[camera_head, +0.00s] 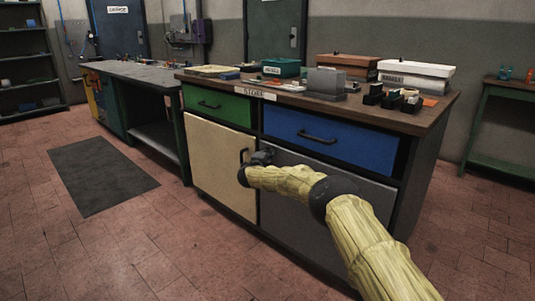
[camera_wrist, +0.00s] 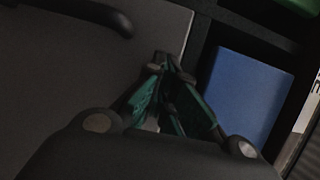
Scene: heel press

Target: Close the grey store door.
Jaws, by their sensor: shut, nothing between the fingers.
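The grey store door (camera_head: 300,215) is the lower right door of the bench cabinet, under the blue drawer (camera_head: 330,141). It looks flush or nearly flush with the front; I cannot tell if a small gap is left. My gripper (camera_head: 263,157) is at the door's upper left corner, shut and empty. In the wrist view the closed fingertips (camera_wrist: 170,68) are by the door's top edge, and I cannot tell if they touch. The grey door (camera_wrist: 60,75) fills the left there, with a dark handle (camera_wrist: 100,15) on it. In the head view my gripper hides that handle.
A cream door (camera_head: 218,165) with a dark handle is left of the grey door, below a green drawer (camera_head: 218,106). The worktop (camera_head: 440,108) holds boxes and small parts. A dark mat (camera_head: 103,175) lies on open floor at left.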

